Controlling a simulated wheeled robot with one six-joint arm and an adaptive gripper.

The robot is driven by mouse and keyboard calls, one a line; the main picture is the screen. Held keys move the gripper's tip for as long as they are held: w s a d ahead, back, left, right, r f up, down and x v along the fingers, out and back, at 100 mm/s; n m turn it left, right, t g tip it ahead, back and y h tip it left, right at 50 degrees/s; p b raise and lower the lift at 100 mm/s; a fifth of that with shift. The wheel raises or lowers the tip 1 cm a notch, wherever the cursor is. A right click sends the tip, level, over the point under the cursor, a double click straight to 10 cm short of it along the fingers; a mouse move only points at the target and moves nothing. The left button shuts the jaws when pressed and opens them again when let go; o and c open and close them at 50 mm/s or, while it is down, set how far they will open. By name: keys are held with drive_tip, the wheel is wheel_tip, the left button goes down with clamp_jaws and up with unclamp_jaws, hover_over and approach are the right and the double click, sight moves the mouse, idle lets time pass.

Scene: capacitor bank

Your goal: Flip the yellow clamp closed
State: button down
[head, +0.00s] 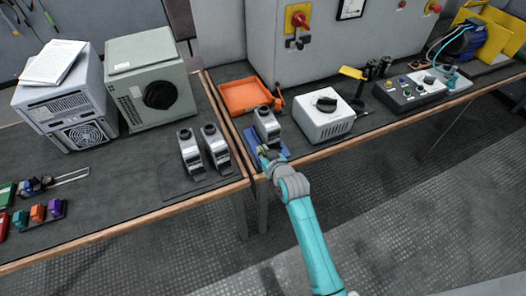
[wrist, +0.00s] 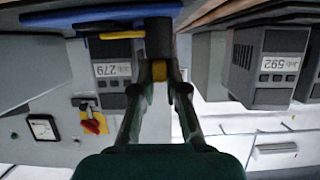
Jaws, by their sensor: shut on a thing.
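The yellow clamp shows in the wrist view as a small yellow piece (wrist: 160,71) between my fingertips. My gripper (wrist: 160,76) is shut on it. A dark upright block sits right beyond the fingertips, and a yellow bar (wrist: 120,35) runs left from it, in front of a grey capacitor unit (wrist: 113,68). In the head view my gripper (head: 266,158) is at the front of the blue base (head: 281,150), close to the grey unit (head: 266,124) standing on it. There my gripper hides most of the clamp, so its angle cannot be told.
Two similar grey units (head: 189,150) (head: 214,145) stand left of a gap between the benches. An orange tray (head: 243,96) lies behind the blue base. A white box with a black knob (head: 322,118) stands to its right. The bench's front edge is close to my gripper.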

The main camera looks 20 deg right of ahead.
idle(0.6)
drive_tip(key=c, duration=1.2)
unclamp_jaws()
drive_tip(key=v, duration=1.2)
drive_tip(key=shift+d, duration=0.15)
